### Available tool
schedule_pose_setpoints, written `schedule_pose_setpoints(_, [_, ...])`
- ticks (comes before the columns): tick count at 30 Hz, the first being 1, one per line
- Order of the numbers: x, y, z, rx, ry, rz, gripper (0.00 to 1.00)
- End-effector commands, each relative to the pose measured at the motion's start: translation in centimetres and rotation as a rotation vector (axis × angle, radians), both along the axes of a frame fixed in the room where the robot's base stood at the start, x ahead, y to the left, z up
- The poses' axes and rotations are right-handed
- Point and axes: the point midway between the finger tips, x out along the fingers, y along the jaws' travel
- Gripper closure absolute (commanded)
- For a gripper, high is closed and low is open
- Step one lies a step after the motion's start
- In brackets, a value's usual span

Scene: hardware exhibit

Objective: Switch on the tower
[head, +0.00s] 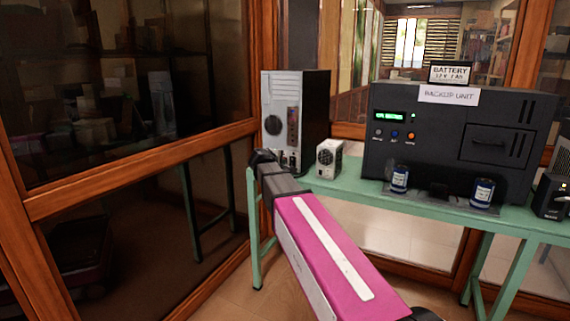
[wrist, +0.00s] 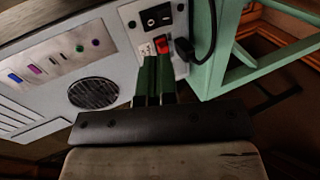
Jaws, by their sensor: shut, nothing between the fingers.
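The tower (head: 305,110) stands upright at the left end of the green table, its grey back panel with a round fan grille turned towards me.
The green table (head: 350,180) also holds a small white box (head: 329,158), a black backup unit (head: 450,130) and blue cans (head: 399,179). A black cable (wrist: 208,35) hangs beside the panel, close to a green table leg. A wood-framed glass wall (head: 120,130) is at left.

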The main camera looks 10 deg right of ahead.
Motion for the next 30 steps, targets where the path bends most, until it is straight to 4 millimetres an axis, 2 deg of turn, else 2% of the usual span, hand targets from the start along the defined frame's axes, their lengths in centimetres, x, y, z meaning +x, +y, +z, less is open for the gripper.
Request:
schedule_pose_setpoints(1, [-1.1,0.6,0.4,0.000,-0.001,0.002,1.00])
schedule_pose_setpoints(3, [-1.9,1.2,0.8,0.000,0.000,0.001,1.00])
schedule_pose_setpoints(9, [-3.4,2.4,1.5,0.000,0.000,-0.001,1.00])
schedule_pose_setpoints(23, [-3.7,2.7,1.7,0.000,0.001,-0.001,1.00])
schedule_pose_setpoints(30, [-4.0,2.8,1.0,-0.001,0.001,-0.001,1.00])
